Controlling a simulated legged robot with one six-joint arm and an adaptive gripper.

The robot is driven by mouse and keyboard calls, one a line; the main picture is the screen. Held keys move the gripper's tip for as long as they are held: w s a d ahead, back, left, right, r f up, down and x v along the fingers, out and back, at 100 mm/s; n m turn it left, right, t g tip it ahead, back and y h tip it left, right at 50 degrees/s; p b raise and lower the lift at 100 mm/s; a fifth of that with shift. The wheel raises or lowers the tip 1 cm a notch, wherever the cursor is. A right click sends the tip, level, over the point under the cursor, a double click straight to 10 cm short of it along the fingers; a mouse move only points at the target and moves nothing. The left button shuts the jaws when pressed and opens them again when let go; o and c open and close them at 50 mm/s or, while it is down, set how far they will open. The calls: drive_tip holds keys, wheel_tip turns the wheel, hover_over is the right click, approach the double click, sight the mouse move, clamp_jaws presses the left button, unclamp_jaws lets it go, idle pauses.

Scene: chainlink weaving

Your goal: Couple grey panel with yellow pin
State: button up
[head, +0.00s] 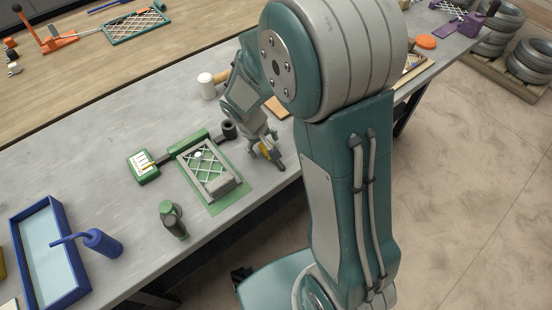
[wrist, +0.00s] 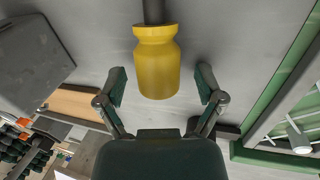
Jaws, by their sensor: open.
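The grey panel (head: 226,191) is a grey frame with pale chainlink mesh, lying on a green mat on the grey bench in the head view. The yellow pin (wrist: 157,70) has a thick yellow grip and a dark shaft that runs out of the top of the wrist view. In the head view, a bit of yellow (head: 264,151) shows at my gripper, right of the panel. My gripper (wrist: 161,84) is open, with one finger on each side of the yellow grip and a visible gap on both sides. The far end of the pin's shaft is hidden.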

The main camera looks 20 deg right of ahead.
clamp_jaws()
